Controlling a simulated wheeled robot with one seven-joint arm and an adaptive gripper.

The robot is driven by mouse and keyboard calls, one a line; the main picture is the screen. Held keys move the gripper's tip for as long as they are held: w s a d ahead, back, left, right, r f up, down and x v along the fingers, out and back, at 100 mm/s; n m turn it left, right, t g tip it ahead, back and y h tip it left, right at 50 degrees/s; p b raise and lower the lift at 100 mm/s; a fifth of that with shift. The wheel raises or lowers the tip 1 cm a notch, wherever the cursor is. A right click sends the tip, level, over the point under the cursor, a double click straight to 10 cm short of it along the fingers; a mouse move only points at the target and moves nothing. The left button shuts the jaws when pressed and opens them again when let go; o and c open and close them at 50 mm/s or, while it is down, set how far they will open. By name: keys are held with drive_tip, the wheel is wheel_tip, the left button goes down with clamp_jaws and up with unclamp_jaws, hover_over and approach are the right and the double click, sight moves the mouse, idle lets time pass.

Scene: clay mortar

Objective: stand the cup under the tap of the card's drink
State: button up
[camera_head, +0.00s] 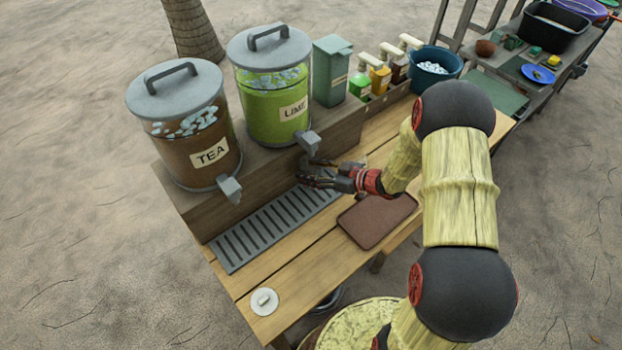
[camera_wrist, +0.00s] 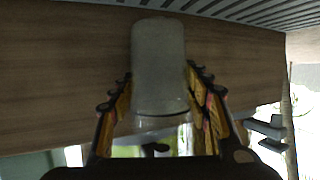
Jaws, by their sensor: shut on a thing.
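My gripper (camera_head: 308,178) is over the far end of the grey drip grate, just below the lime tap (camera_head: 309,143). In the wrist view its fingers (camera_wrist: 160,105) are closed around a pale, translucent cup (camera_wrist: 158,65). The cup is hard to make out in the head view. The green lime dispenser (camera_head: 275,100) and the brown tea dispenser (camera_head: 185,125), with its tap (camera_head: 230,188), stand on the raised wooden shelf. The drip grate (camera_head: 262,232) runs along the shelf foot. I cannot make out a drink card.
A brown mat (camera_head: 377,220) lies right of the grate. A white round piece (camera_head: 264,301) sits at the table's near corner. A green-grey box (camera_head: 331,72), several small bottles and a blue bucket (camera_head: 433,72) stand further back. The near part of the grate is clear.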

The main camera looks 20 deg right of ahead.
drive_tip(key=shift+s+f+b, duration=0.1)
drive_tip(key=shift+f+b, duration=0.55)
drive_tip(key=shift+f, duration=1.15)
drive_tip(key=shift+f, duration=0.15)
drive_tip(key=o, duration=1)
drive_tip(key=shift+o, duration=0.4)
